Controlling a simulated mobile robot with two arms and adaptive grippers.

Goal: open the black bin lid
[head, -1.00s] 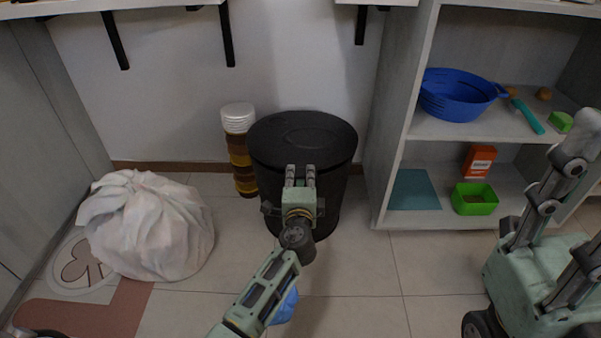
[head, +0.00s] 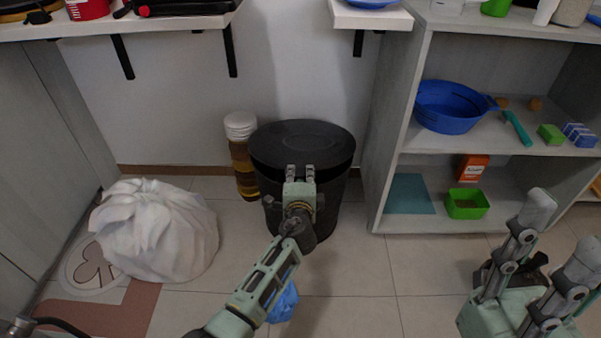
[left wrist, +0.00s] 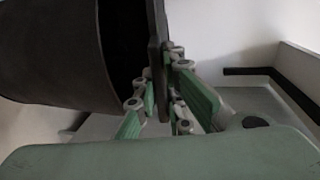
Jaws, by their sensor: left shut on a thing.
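The black bin (head: 325,212) stands on the floor against the wall, with its round black lid (head: 302,143) on top. My left gripper (head: 300,174) is at the lid's front edge. In the left wrist view the lid (left wrist: 156,35) shows nearly edge-on, with its rim between the fingers, which are shut on it. A dark gap lies between the lid and the bin body (left wrist: 50,50) there, so the lid's front looks slightly raised. My right gripper (head: 565,228) is at the lower right, its fingers apart and empty, far from the bin.
A brown-banded container with a white top (head: 243,160) stands close left of the bin. A white bag (head: 155,232) sits on the floor at left. A shelf unit (head: 390,130) stands close right. A blue item (head: 284,303) lies under my left arm.

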